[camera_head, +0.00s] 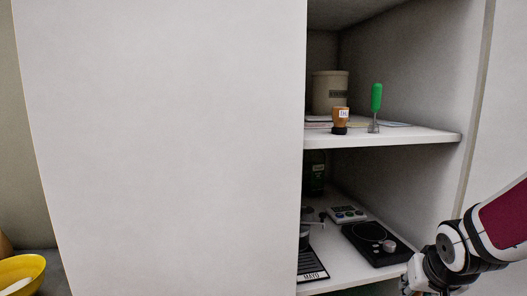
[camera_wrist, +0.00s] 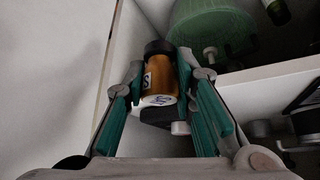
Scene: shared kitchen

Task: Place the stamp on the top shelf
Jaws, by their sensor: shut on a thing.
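In the wrist view my gripper (camera_wrist: 160,78) is shut on a small orange-brown cylinder with a black far end and white labels, which looks like the stamp (camera_wrist: 160,75). It sits between the two fingers. In the head view only my wrist shows, at the lower right beside the cabinet; the fingers and the held thing are out of sight there. The upper visible shelf (camera_head: 400,136) holds a similar orange-brown piece with a black base and white label (camera_head: 341,116), standing upright.
On that shelf a beige canister (camera_head: 329,91) and a green-handled tool (camera_head: 376,100) stand near the similar piece. The lower shelf holds a black scale (camera_head: 378,245) and a small keypad device (camera_head: 345,214). A white cabinet door (camera_head: 165,140) covers the left. A yellow bowl (camera_head: 22,271) is at lower left.

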